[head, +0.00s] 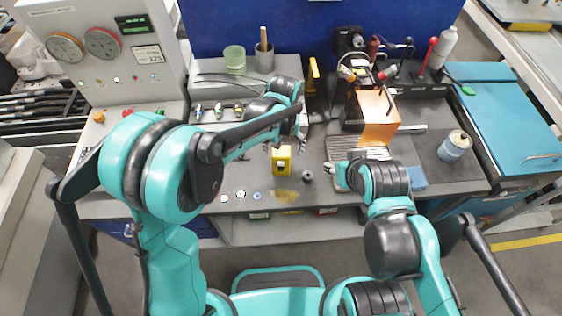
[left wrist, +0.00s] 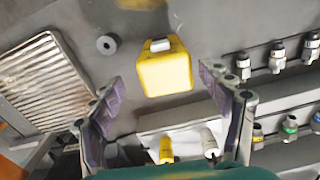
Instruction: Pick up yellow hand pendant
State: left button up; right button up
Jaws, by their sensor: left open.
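The yellow hand pendant (head: 281,160) is a small yellow block with a light button on the grey bench, near the middle of the head view. It also shows in the left wrist view (left wrist: 164,72), lying beyond and between my fingertips. My left gripper (head: 285,142) is open and empty just behind the pendant in the head view. In the left wrist view its two fingers (left wrist: 166,84) stand apart on either side, not visibly touching the pendant. My right gripper (head: 340,176) is low at the right, by a ribbed metal plate; its jaws are unclear.
A small dark ring (head: 307,177) lies right of the pendant. The ribbed plate (left wrist: 45,80) is close to my left gripper. Several fittings (left wrist: 277,58) stand in a row on the other side. An orange-sided device (head: 378,112) and a blue-white can (head: 455,146) stand right.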

pick_arm(q)
jog(key=f, duration=0.1)
jog(key=f+b, duration=0.1)
jog(key=f, duration=0.3)
jog(key=shift+w+a+f, duration=0.1)
jog(key=shift+a+f, duration=0.1)
jog(key=shift+a, duration=0.15)
jog(key=c, duration=1.4)
